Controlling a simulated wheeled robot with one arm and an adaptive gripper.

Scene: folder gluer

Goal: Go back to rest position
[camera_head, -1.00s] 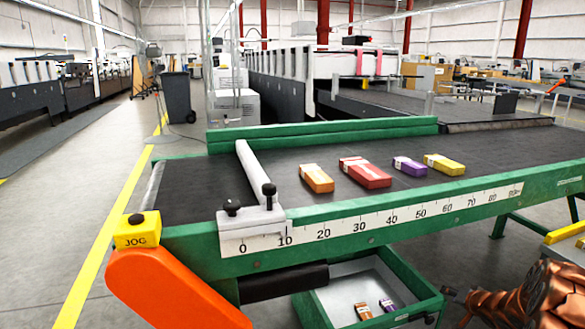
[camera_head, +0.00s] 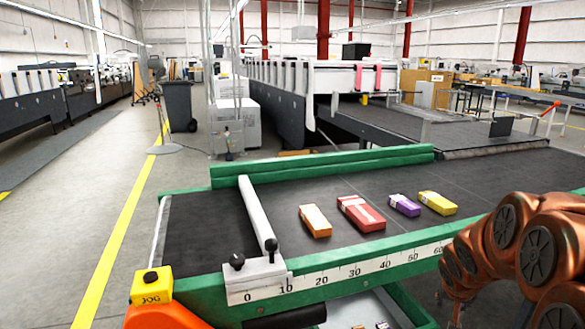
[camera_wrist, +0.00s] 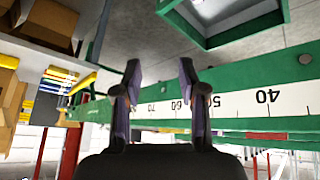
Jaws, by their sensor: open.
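My gripper (camera_wrist: 160,85) shows in the wrist view with its two fingers spread apart and nothing between them. Behind the fingers is the green conveyor frame with its white number scale (camera_wrist: 235,104), seen upside down. In the head view my copper-coloured arm (camera_head: 525,245) is at the lower right, in front of the conveyor's near edge. The gripper itself cannot be made out there.
The conveyor (camera_head: 200,230) carries an orange box (camera_head: 315,221), a red box (camera_head: 361,213), a purple box (camera_head: 404,205) and a yellow box (camera_head: 437,203). A green-rimmed bin (camera_head: 405,305) sits below. A yellow JOG button box (camera_head: 152,287) is at the left corner. Floor left is clear.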

